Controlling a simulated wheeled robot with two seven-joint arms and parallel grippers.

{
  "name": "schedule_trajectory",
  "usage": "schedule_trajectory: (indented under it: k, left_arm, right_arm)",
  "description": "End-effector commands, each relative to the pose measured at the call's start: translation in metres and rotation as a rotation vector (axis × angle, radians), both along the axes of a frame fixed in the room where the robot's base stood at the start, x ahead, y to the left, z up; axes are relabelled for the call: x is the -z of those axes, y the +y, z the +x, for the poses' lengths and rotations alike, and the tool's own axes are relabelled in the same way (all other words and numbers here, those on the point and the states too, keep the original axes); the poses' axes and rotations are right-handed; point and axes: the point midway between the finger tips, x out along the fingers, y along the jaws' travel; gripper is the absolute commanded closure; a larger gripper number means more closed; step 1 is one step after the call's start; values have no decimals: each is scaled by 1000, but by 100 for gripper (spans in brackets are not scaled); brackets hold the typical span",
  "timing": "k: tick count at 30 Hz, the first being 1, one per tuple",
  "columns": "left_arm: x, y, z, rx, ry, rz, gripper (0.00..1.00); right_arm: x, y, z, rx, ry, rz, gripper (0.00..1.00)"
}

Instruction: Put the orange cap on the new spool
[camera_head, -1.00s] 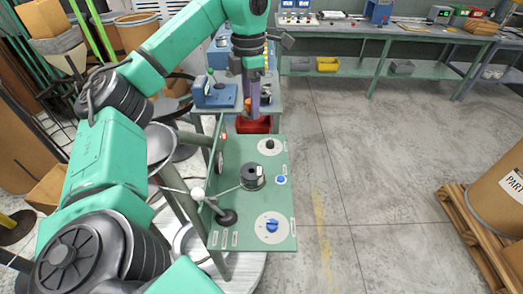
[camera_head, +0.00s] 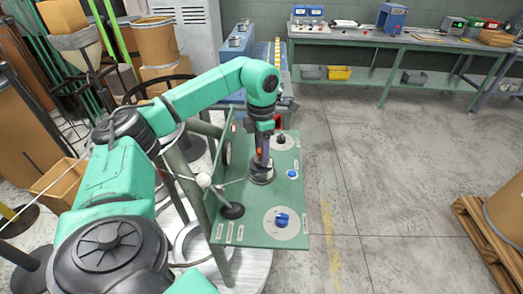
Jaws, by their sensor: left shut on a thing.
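My left gripper (camera_head: 264,155) points down over the green panel (camera_head: 256,225). It is shut, and a small orange part (camera_head: 259,152), which looks like the orange cap, shows at its fingers. Directly below is the dark spool (camera_head: 261,176) on its grey round base on the panel. The gripper hides the top of the spool, and I cannot tell whether the cap touches it. My right gripper is not in view.
The panel has a blue knob (camera_head: 282,219) on a white dial, a small blue button (camera_head: 292,174) and a black knob (camera_head: 281,138). A white-ball lever (camera_head: 204,180) stands at its left edge. Open floor lies to the right.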

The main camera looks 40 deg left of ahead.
Motion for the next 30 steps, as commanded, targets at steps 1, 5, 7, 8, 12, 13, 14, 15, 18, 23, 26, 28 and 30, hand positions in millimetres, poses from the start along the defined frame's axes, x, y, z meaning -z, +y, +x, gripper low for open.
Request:
schedule_trajectory:
  k: [1, 5, 7, 8, 12, 13, 14, 15, 18, 23, 26, 28, 30]
  left_arm:
    - [0, 0, 0, 0, -1, -1, 100]
    - [4, 0, 0, 0, 0, 0, 100]
    - [6, 0, 0, 0, 1, -1, 100]
    - [7, 0, 0, 0, 1, -1, 100]
    - [11, 0, 0, 0, 0, 0, 100]
    - [12, 0, 0, 0, 0, 0, 100]
    - [11, 0, 0, 0, 0, 0, 32]
    - [11, 0, 0, 0, 0, 0, 17]
    - [11, 0, 0, 0, 0, 0, 13]
    - [10, 0, 0, 0, 0, 0, 13]
    - [6, 0, 0, 0, 0, 0, 13]
    - [-4, 0, 1, 0, -2, 0, 13]
    - [-14, -1, 2, 0, -4, -1, 13]
  right_arm:
    - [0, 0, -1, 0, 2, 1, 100]
    - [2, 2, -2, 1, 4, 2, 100]
    - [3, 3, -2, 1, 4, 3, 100]
    - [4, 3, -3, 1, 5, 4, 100]
    - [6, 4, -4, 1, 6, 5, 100]
    - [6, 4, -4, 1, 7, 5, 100]
    - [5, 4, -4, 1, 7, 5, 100]
    - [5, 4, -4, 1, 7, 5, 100]
    - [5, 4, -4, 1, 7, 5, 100]
    - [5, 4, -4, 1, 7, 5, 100]
    - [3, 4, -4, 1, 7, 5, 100]
    - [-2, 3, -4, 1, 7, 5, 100]
    - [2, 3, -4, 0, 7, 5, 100]
